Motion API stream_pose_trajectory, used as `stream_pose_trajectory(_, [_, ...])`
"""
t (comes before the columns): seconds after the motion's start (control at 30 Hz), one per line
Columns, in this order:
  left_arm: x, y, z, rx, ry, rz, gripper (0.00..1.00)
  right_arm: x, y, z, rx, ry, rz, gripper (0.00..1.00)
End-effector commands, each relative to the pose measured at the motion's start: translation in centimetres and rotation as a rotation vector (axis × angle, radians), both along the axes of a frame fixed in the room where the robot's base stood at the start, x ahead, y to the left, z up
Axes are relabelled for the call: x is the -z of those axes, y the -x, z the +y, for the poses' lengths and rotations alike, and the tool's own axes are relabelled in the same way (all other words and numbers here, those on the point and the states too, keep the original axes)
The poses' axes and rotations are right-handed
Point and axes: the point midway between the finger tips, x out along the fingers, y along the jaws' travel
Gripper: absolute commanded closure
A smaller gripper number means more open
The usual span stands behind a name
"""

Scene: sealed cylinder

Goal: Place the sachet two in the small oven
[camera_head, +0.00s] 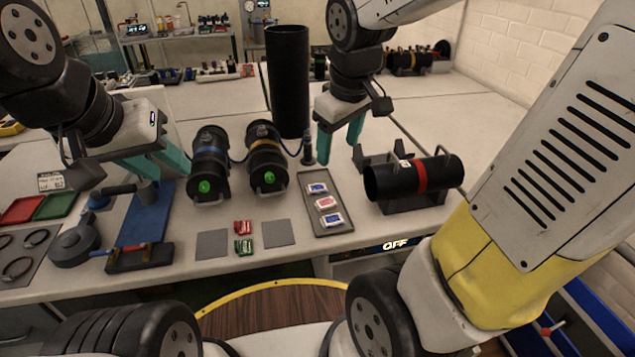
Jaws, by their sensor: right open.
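A grey tray (318,184) near the front of the bench holds three small packets in a row: a blue-and-white one (317,188), a red-and-white one (326,202) and another blue-and-white one (332,220). No readable label shows which is sachet two. A dark panel reading "OFF" (395,245) is under the bench's front edge, possibly the small oven; its inside is hidden. My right gripper (340,152) is open and empty, above and behind the tray. My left gripper (172,174) has its teal fingers apart, left of the black cylinders, with nothing visible between them.
A tall black tube (288,80) stands behind. Red and green packets (243,227) (243,247) lie between grey squares.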

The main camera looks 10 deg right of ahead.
Motion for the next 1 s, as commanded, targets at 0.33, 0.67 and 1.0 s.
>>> stream_pose_trajectory(0.33, [0.0, 0.0, 0.0, 0.0, 0.0, 0.0, 0.64, 9.8, -9.3, 1.1, -0.553, 0.398, 0.24, 0.36])
stream_pose_trajectory(0.67, [0.0, 0.0, 0.0, 0.0, 0.0, 0.0, 0.64, 19.6, -14.8, 2.8, -1.027, 0.695, 0.439, 0.36])
stream_pose_trajectory(1.0, [0.0, 0.0, 0.0, 0.0, 0.0, 0.0, 0.64, 23.1, -15.9, 2.4, -1.129, 0.754, 0.483, 0.36])
